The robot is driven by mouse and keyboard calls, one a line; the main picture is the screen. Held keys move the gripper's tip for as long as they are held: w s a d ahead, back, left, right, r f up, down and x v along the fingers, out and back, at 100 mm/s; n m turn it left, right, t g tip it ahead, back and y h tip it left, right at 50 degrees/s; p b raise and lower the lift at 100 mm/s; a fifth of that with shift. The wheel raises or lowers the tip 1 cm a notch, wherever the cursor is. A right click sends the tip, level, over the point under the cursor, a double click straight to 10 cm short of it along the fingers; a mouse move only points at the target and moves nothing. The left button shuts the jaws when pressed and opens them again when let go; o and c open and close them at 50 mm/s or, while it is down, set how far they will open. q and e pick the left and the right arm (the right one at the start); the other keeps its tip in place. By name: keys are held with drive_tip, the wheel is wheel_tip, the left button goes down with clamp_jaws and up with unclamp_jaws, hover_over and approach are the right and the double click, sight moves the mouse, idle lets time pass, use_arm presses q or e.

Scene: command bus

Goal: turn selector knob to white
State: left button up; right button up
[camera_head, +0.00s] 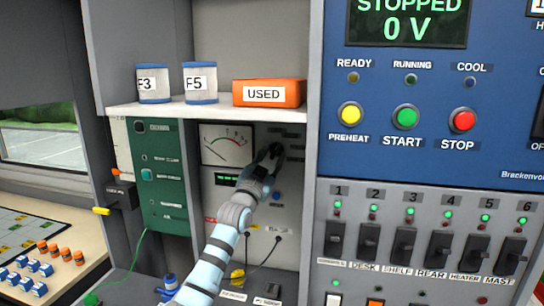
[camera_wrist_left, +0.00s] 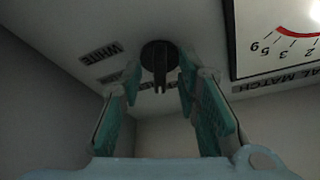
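The black selector knob (camera_head: 277,150) is on the grey panel under the shelf, partly hidden by my left gripper (camera_head: 266,168). In the left wrist view the round knob (camera_wrist_left: 160,54) has a raised bar pointing down in the picture. My left gripper (camera_wrist_left: 158,76) is open there, with one teal finger on each side of the knob and gaps to its bar; contact is not visible. The WHITE label (camera_wrist_left: 100,53), upside down, is left of the knob, with other dark labels below it. The right gripper is not in view.
A dial meter (camera_head: 227,145) is left of the knob; its frame (camera_wrist_left: 232,45) is close to the right finger in the wrist view. The shelf (camera_head: 205,111) above carries an orange USED box (camera_head: 268,93) and two cups. A blue control panel (camera_head: 430,120) stands at right.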

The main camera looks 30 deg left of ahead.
use_arm(q)
drive_tip(key=shift+s, duration=0.1)
clamp_jaws()
